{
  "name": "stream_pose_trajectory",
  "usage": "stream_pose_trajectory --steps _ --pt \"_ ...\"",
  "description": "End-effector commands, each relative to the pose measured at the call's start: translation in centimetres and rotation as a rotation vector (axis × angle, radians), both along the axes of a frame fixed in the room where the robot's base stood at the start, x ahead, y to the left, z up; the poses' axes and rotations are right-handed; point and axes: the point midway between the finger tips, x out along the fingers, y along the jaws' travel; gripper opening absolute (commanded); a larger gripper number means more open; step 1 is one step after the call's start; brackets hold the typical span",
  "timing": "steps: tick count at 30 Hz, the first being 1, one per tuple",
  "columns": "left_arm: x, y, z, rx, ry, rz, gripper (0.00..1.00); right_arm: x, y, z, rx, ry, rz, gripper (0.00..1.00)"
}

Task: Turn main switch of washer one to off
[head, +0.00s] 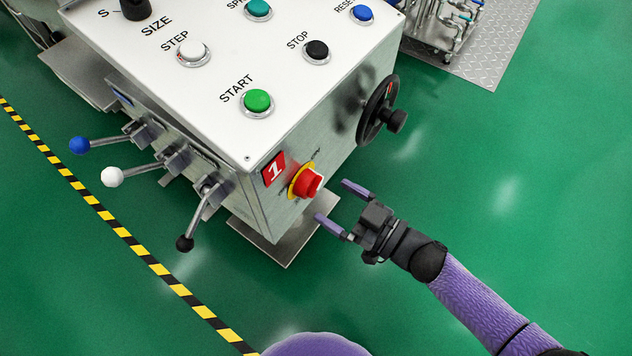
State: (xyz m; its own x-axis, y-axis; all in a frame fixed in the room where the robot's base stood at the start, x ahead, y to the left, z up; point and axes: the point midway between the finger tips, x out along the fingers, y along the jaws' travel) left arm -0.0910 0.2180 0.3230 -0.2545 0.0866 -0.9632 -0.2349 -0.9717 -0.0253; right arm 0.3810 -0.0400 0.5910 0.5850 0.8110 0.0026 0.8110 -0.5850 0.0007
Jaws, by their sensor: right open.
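The washer (330,110) is a pale metal box marked with a red label "1" (274,169). Its main switch (308,183) is a red rotary knob on a yellow round plate, on the side face next to the label. The small print around the plate is too small to read, so I cannot tell its setting. My right gripper (337,207) is open and empty. Its two purple fingertips are just right of and below the red knob, pointing toward it, apart from it in the picture. My left gripper is not in view.
The white top panel carries a green START button (257,101), a black STOP button (317,50) and other buttons. A black handwheel (378,109) sticks out of the same side. Levers with blue, white and black (185,243) knobs project at left. Green floor at right is clear.

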Motion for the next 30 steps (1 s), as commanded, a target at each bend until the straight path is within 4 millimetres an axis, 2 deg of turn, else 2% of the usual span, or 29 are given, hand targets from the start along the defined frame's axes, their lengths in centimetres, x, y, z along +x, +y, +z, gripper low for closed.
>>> stream_pose_trajectory --steps 3,6,16,17,27,28,30 --pt "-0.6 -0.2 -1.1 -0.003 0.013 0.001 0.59 1.6 2.2 -0.4 0.003 0.000 0.000 1.00" --pt "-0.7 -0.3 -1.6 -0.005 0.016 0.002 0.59 2.4 3.4 -0.4 0.000 0.002 0.000 1.00" --pt "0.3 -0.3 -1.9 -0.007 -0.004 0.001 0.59 2.9 4.0 -0.1 -0.002 0.003 -0.003 1.00" --pt "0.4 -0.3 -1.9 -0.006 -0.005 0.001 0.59 2.9 4.0 -0.1 -0.002 0.003 -0.003 0.96" --pt "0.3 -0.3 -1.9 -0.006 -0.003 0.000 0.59 2.9 4.0 -0.1 -0.002 0.003 -0.004 0.24" --pt "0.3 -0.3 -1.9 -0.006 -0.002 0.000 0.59 2.9 4.0 -0.1 -0.002 0.003 -0.004 0.18" --pt "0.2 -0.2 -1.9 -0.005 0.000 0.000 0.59 2.9 4.0 -0.1 -0.002 0.002 -0.004 0.18"
